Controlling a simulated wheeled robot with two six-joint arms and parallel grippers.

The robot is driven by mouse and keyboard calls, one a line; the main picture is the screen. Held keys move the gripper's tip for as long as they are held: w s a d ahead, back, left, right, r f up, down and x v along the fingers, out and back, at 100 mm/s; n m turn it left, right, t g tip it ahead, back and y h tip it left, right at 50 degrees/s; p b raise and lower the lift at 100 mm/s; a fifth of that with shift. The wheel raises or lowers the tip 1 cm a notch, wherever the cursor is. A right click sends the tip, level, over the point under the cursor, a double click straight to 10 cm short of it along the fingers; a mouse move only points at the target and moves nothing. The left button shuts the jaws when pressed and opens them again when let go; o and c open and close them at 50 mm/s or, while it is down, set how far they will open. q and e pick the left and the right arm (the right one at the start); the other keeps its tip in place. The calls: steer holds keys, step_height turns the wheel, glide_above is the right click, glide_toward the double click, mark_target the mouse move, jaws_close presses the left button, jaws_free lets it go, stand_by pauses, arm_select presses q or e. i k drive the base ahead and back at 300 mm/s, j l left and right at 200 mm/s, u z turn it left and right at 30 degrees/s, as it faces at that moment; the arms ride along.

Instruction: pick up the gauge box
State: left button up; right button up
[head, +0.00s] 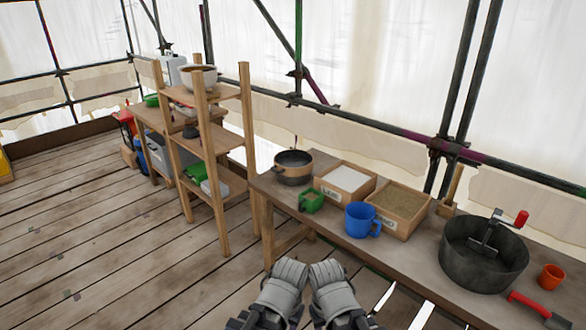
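A small green open box (311,201) stands on the workbench near its left front edge. It looks like the gauge box, though I see no label naming it. My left gripper (291,270) and my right gripper (326,271) are side by side at the bottom of the head view, in front of the bench and apart from the green box. Neither visibly holds anything. Their fingertips are too foreshortened to tell whether they are open or shut.
Around the green box on the workbench (400,262) are a dark pot (293,167), a box of white powder (345,180), a sand box (398,206) and a blue jug (362,219). A mixing tub (484,252) stands right.

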mark_target(308, 202)
steer(key=i+j+z, duration=0.1)
steer(key=i+j, duration=0.2)
steer(key=i+j+z, duration=0.1)
steer(key=i+j, duration=0.15)
steer(key=j, duration=0.3)
steer(key=i+j+z, duration=0.15)
steer(key=i+j, duration=0.15)
steer(key=j, duration=0.15)
steer(key=i+j+z, duration=0.1)
steer(key=j, duration=0.4)
steer(key=i+j+z, duration=0.1)
steer(key=i+j, duration=0.25)
steer(key=j, duration=0.15)
steer(key=i+j+z, duration=0.1)
steer(key=j, duration=0.4)
steer(key=i+j+z, duration=0.1)
steer(key=i+j, duration=0.15)
steer(key=j, duration=0.3)
steer(key=i+j+z, duration=0.15)
steer(key=j, duration=0.4)
